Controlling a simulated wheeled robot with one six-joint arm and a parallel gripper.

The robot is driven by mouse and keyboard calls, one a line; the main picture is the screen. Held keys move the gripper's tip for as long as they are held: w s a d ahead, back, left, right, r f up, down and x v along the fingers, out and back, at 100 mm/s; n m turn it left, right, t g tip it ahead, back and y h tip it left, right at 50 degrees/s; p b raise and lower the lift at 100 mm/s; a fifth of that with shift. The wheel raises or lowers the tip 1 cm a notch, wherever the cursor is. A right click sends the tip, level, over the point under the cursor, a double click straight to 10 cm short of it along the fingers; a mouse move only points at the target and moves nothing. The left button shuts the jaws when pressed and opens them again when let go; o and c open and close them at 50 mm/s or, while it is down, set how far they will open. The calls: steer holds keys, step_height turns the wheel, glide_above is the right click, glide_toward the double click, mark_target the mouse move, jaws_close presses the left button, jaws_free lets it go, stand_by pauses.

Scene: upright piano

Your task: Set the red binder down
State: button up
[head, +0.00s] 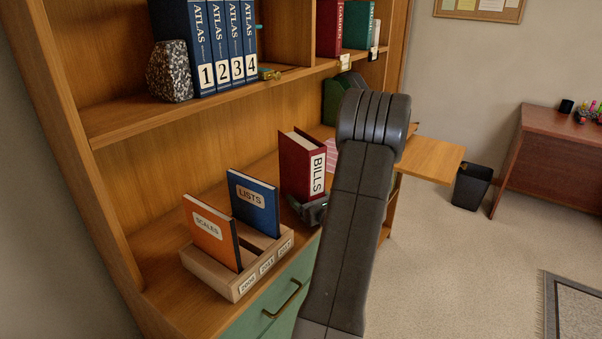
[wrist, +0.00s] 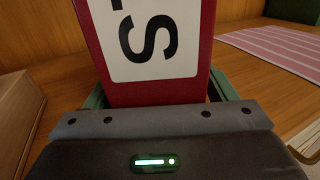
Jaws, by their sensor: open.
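The red binder (head: 301,164), with a white label reading BILLS, stands upright on the wooden shelf surface, right of the slotted wooden holder (head: 232,283). My gripper (head: 313,208) is low at the binder's spine. In the wrist view the red binder (wrist: 158,92) fills the middle, its label showing an S. My gripper's green fingers (wrist: 158,98) are open, one on each side of the binder. The binder's bottom edge is hidden behind my gripper, so its contact with the surface does not show.
An orange SCALES binder (head: 211,232) and a blue LISTS binder (head: 254,203) stand in the holder. A pink striped sheet (wrist: 275,48) lies right of the red binder. Blue atlases (head: 220,45) and a speckled stone bookend (head: 169,72) stand on the shelf above.

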steer(key=shift+r, duration=0.1)
jaws_close()
